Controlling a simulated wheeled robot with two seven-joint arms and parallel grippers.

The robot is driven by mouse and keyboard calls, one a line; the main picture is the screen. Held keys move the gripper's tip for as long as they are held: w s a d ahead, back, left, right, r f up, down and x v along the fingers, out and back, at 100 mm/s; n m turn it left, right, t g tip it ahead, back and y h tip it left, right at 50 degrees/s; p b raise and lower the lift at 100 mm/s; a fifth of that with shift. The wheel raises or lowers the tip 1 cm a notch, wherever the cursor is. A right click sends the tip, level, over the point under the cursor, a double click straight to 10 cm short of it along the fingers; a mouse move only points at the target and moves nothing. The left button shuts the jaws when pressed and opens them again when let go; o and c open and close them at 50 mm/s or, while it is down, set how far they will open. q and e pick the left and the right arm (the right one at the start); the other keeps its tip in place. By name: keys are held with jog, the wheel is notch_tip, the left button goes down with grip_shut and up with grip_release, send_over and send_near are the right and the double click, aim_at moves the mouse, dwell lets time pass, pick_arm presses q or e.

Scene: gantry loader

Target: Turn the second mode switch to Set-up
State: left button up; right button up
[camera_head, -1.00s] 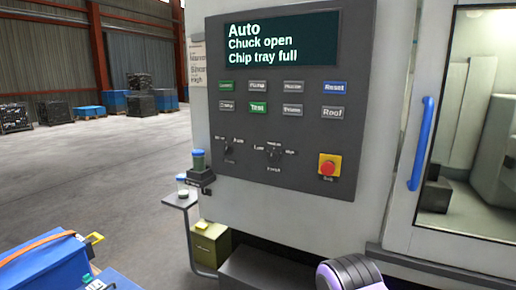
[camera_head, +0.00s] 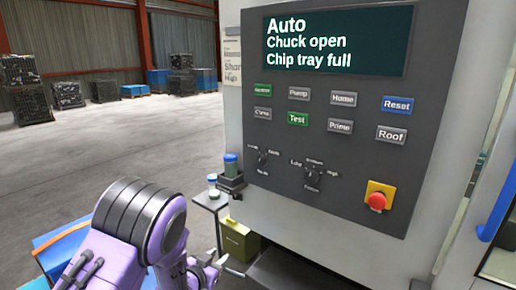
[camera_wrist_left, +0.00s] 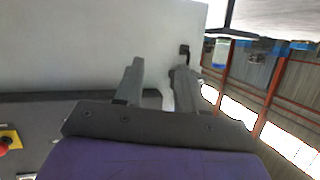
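The dark control panel (camera_head: 335,215) carries two rotary knobs. The left knob (camera_head: 262,160) has small labels around it that are too blurred to read surely. The display (camera_head: 335,40) reads Auto, Chuck open, Chip tray full. My left gripper (camera_head: 222,266) is low in the head view, below and left of the knobs and touching neither. In the left wrist view its two fingers (camera_wrist_left: 157,85) stand apart with nothing between them. My right gripper is not in view.
Push buttons, including Reset (camera_head: 397,105), sit above the knobs. A red stop button (camera_head: 378,200) is at the panel's lower right. A yellow-green box (camera_head: 238,240) stands below.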

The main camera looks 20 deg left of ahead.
aim_at(259, 162)
pick_arm(q)
jog(key=w+d+r+m+t+h+p, duration=0.15)
jog(key=w+r+m, duration=0.25)
jog(key=r, duration=0.8)
jog(key=w+d+r+m+t+h+p, duration=0.1)
jog(key=w+d+r+m+h, duration=0.2)
jog(key=r, duration=1)
jog(key=shift+m, duration=0.4)
jog(key=p+x, duration=0.1)
jog(key=x, duration=0.2)
jog(key=a+p+x, duration=0.1)
jog(key=x, duration=0.2)
jog(key=p+x, duration=0.1)
jog(key=x, duration=0.3)
jog(key=shift+w+a+f+p, duration=0.1)
jog(key=shift+w+a+p, duration=0.1)
jog(key=shift+w+p, duration=0.15)
jog(key=shift+w+d+f, duration=0.1)
jog(key=shift+w+d, duration=0.05)
jog(key=shift+w, duration=0.3)
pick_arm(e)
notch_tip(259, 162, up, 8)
pick_arm(q)
grip_shut()
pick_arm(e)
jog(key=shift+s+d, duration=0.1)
